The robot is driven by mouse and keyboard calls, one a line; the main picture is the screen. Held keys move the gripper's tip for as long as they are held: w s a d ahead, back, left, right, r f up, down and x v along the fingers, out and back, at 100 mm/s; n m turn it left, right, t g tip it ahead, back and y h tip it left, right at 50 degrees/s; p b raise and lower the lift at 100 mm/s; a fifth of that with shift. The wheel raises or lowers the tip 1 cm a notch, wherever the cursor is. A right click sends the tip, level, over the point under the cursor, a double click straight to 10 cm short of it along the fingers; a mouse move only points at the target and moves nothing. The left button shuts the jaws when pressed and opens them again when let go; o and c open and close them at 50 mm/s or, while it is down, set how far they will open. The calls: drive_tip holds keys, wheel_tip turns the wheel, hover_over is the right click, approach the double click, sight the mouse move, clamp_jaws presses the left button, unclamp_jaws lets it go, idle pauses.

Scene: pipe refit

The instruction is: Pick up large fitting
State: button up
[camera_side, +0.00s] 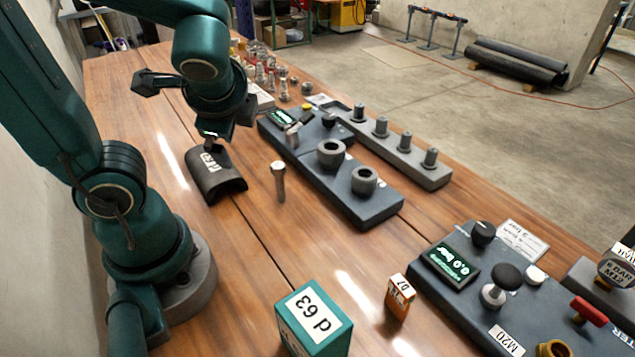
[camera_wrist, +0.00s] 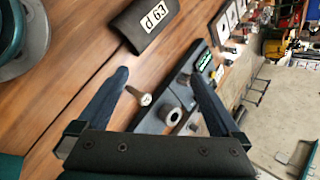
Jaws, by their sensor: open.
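No part is marked in words as the large fitting. A dark curved shell (camera_side: 216,177) lies on the wooden table below my gripper (camera_side: 228,138); its white label reads d 63 in the wrist view (camera_wrist: 147,24). A silver flared pin (camera_side: 279,182) stands right of the shell; in the wrist view it shows between my fingers (camera_wrist: 143,103). Two grey ring-shaped sockets, a nearer one (camera_side: 364,180) and a farther one (camera_side: 331,153), sit on a dark block (camera_side: 385,207). My gripper is open and empty above the table, its fingers apart in the wrist view (camera_wrist: 160,78).
A rail with several grey pegs (camera_side: 405,160) stands behind the block. A green d 63 box (camera_side: 315,318), an orange box (camera_side: 399,297) and a control panel (camera_side: 480,275) are in the foreground. Small metal parts (camera_side: 265,75) crowd the far end.

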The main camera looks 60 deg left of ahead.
drive_tip(key=w+a+m+y, duration=0.2)
drive_tip(key=w+m+y, duration=0.1)
drive_tip(key=w+m, duration=0.15)
drive_tip(key=m+t, duration=0.6)
drive_tip(key=m, duration=0.4)
approach(333, 147)
drive_tip(key=s+a+r, duration=0.1)
drive_tip(key=a+r, duration=0.3)
drive_tip(key=r, duration=0.1)
drive_tip(key=d+f+m, duration=0.3)
drive_tip(key=f+m, duration=0.1)
drive_tip(key=shift+w+d+f+t, duration=0.1)
drive_tip(key=shift+d+f+t, duration=0.1)
drive_tip(key=shift+d+t, duration=0.2)
drive_tip(key=x, duration=0.6)
drive_tip(key=shift+w+a+f, duration=0.2)
drive_tip(key=shift+w+f, duration=0.05)
drive_tip(key=x, duration=0.5)
drive_tip(key=shift+f, duration=0.25)
drive_tip(key=shift+d, duration=0.1)
drive_tip(key=c, duration=1.4)
